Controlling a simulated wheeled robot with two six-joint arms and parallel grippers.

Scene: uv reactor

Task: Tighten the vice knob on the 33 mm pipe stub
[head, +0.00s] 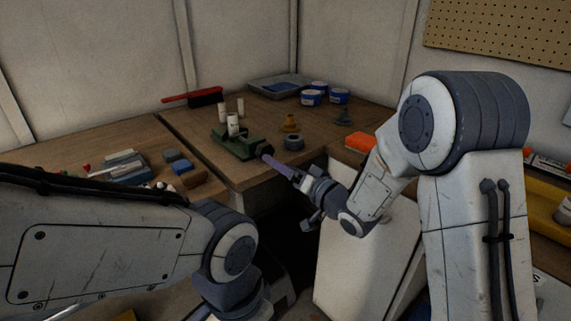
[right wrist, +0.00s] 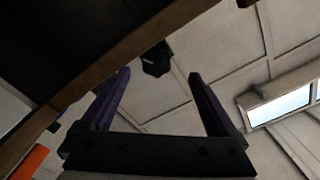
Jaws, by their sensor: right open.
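The green vice (head: 236,146) sits near the front edge of the wooden bench. A white pipe stub (head: 233,125) stands upright in it; its label is too small to read. The dark vice knob (head: 265,150) is on the vice's right side, and also shows as a black shape in the right wrist view (right wrist: 156,59). My right gripper (head: 271,160) points at the knob from the lower right. In the right wrist view its two purple fingers (right wrist: 159,74) are apart, with the knob between and just beyond their tips. My left gripper is out of sight.
Two other white stubs (head: 240,107) stand behind the vice. A yellow cone-like piece (head: 290,123) and a grey ring (head: 293,142) are to its right. Blocks (head: 174,156) lie left.

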